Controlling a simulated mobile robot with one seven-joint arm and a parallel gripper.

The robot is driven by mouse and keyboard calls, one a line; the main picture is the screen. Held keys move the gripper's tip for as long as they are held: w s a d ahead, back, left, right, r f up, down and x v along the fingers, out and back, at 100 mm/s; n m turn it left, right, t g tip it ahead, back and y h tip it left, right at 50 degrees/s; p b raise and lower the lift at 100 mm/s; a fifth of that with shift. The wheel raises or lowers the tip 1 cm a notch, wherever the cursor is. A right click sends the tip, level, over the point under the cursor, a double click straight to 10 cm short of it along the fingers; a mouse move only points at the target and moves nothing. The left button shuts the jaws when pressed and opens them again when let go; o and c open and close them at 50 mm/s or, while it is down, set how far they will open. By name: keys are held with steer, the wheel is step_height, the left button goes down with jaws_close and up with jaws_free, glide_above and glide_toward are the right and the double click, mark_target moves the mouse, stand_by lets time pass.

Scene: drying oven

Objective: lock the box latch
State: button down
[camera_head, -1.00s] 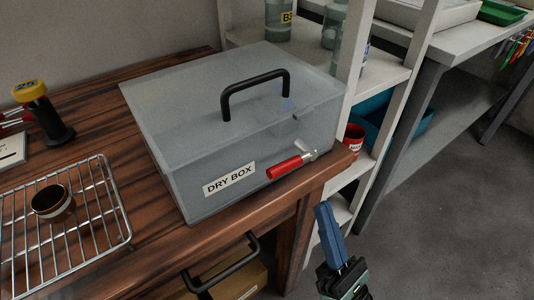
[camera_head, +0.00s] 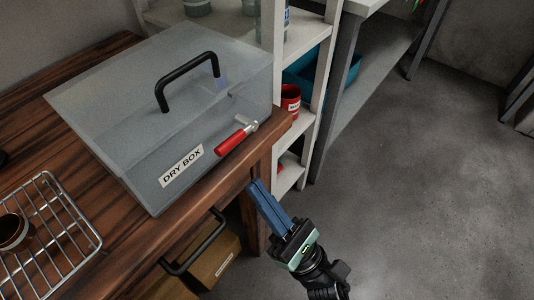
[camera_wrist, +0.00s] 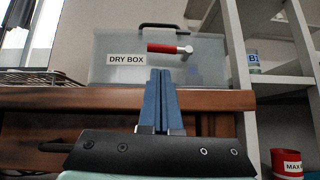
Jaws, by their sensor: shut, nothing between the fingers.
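The dry box (camera_head: 150,130) is a translucent grey box with a black top handle and a "DRY BOX" label, standing on the wooden bench. Its latch (camera_head: 234,138) has a red grip and a metal pivot at the right end of the front face. In the wrist view the box (camera_wrist: 205,75) is ahead and the latch's red grip (camera_wrist: 161,48) points left, nearly level. My gripper (camera_head: 257,184) has blue fingers, shut and empty. It is in front of and below the latch, apart from it, near the bench's front edge. In the wrist view the fingertips (camera_wrist: 160,72) appear below the latch.
The bench edge (camera_wrist: 60,98) lies between my gripper and the box. A wire rack (camera_head: 60,215) with a dark cup (camera_head: 12,232) is at left. A drawer or box with a black handle (camera_head: 195,245) is below. White shelves with a red cup (camera_head: 290,98) stand right. The floor at right is clear.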

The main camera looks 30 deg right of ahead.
steer(key=x, duration=0.6)
steer(key=shift+s+a+r+m+h+p, duration=0.1)
steer(key=shift+m+h+p, duration=0.1)
steer(key=shift+m+h, duration=0.3)
steer(key=shift+w+a+r+m+h+p, duration=0.15)
steer(key=shift+m+h+p, duration=0.1)
steer(key=shift+m+h, duration=0.25)
steer(key=shift+s+d+r+m+h+p, duration=0.1)
steer(key=shift+s+m+h+p, duration=0.1)
steer(key=shift+m+h, duration=0.25)
step_height(320, 180, up, 8)
steer(key=m+g+h+p, duration=0.9)
steer(key=m+h+p, duration=0.3)
steer(key=m+p, duration=0.95)
glide_above(240, 166)
steer(key=s, duration=0.2)
steer(key=shift+w+f, duration=0.15)
steer(key=shift+d, duration=0.25)
